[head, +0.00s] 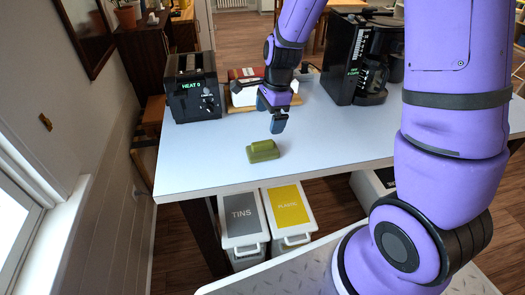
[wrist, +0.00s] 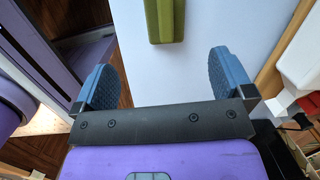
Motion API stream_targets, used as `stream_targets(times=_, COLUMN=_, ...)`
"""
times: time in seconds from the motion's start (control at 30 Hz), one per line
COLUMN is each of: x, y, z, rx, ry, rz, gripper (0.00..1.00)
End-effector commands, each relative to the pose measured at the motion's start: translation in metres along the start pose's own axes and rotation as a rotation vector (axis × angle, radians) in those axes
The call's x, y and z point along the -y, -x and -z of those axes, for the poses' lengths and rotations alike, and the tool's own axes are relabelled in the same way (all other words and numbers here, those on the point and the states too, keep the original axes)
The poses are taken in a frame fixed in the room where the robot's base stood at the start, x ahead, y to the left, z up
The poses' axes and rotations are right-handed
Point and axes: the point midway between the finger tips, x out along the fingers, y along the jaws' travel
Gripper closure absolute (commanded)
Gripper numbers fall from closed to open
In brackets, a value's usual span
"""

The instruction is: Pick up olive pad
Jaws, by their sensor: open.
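The olive pad (head: 263,151) is a small green block lying on the light table top near its front edge, left of the middle in the head view. In the wrist view the pad (wrist: 165,20) shows at the top edge, partly cut off, lying beyond and between my fingertips. My gripper (head: 277,117) hangs above the table, a little above and behind the pad in the head view. Its two blue fingers (wrist: 169,72) are apart with nothing between them in the wrist view. It is not touching the pad.
A black toaster (head: 195,98) stands at the back left of the table (head: 200,160). A white-and-red package (head: 243,88) sits on a board behind my gripper, and a black coffee machine (head: 362,60) stands to the right. Bins (head: 241,218) stand below the front edge. The table around the pad is clear.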

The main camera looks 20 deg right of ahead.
Motion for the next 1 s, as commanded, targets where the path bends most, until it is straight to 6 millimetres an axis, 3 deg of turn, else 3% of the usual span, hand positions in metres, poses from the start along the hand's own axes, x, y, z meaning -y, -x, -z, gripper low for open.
stream_targets(times=0.2, x=0.004, y=-0.027, z=0.001, rx=-0.001, ry=-0.103, rz=-0.025, gripper=0.01)
stream_targets(times=0.53, x=0.004, y=-0.068, z=0.002, rx=-0.002, ry=-0.110, rz=-0.028, gripper=0.01)
stream_targets(times=0.87, x=0.005, y=-0.088, z=0.002, rx=-0.001, ry=-0.108, rz=-0.025, gripper=0.01)
stream_targets(times=1.0, x=0.007, y=-0.104, z=0.002, rx=-0.001, ry=-0.108, rz=-0.027, gripper=0.01)
